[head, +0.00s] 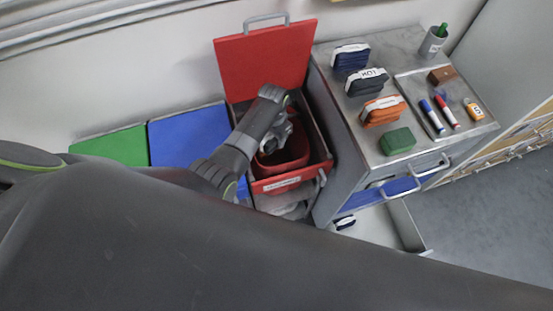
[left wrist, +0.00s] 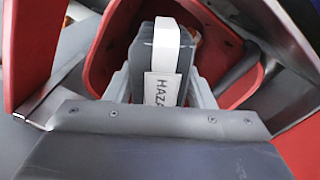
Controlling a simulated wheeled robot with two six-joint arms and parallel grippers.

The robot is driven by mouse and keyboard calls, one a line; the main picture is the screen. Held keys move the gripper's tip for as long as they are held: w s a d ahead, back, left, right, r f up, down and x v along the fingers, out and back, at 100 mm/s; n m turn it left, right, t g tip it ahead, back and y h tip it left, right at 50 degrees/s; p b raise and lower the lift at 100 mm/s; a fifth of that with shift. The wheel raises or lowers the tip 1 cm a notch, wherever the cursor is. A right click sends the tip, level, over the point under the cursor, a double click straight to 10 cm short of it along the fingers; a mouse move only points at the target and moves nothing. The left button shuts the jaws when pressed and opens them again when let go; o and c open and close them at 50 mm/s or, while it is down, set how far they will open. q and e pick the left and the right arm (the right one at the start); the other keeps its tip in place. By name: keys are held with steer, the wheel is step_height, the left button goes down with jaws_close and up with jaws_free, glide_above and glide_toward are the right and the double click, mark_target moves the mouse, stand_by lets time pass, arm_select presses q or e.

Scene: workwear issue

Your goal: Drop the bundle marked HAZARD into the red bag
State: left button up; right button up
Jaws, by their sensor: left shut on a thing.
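A dark grey bundle (left wrist: 142,58) with a white band and a label reading "HAZA", the rest cut off, shows in the left wrist view. My left gripper (left wrist: 163,84) is shut on it, a finger on each side. In the head view my left gripper (head: 278,136) reaches down over the red bag (head: 293,156), and the bundle is mostly or wholly hidden there. The red bag stands open inside a red-fronted bin; its rim (left wrist: 104,42) surrounds the bundle in the left wrist view. I cannot tell how deep the bundle is. My right gripper is not in view.
The bin's red lid (head: 262,58) stands raised behind the bag. Closed green (head: 112,147) and blue (head: 188,133) lids lie to the left. On the cabinet (head: 415,165) at right are several bundles, a tray with markers and a cup. A drawer (head: 385,228) below is open.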

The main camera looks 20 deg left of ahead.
arm_select(q)
steer(key=shift+f, duration=0.4)
steer(key=o, duration=1.1)
steer(key=shift+o, duration=0.2)
steer(key=shift+r, duration=0.1)
step_height(320, 180, up, 17)
steer(key=shift+r, duration=0.15)
